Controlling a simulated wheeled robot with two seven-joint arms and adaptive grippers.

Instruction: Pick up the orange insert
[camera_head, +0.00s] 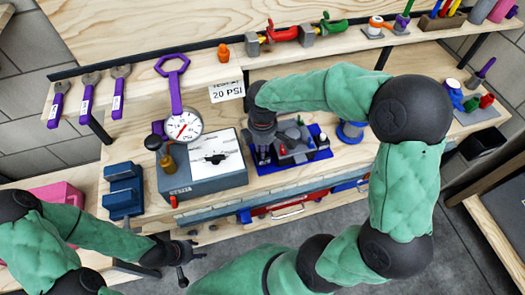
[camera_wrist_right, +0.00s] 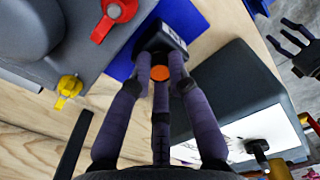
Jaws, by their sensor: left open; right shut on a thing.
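The orange insert (camera_wrist_right: 160,73) shows in the right wrist view as a small orange disc between the fingers of my right gripper (camera_wrist_right: 162,62). These fingers are closed around it, beside a dark block with a white label (camera_wrist_right: 172,32). In the head view my right gripper (camera_head: 262,145) reaches down at the left edge of the blue-based fixture, and the insert is hidden there. My left gripper (camera_head: 183,262) is open and empty at the lower left, in front of the bench. Its spread fingers also show in the right wrist view (camera_wrist_right: 295,45).
A grey box with a white top (camera_head: 215,160) stands left of my right gripper, with a pressure gauge (camera_head: 183,127) behind it. The fixture (camera_head: 292,145) has red and yellow knobs. Purple wrenches hang on the left, and a small orange piece (camera_head: 223,52) stands on the shelf.

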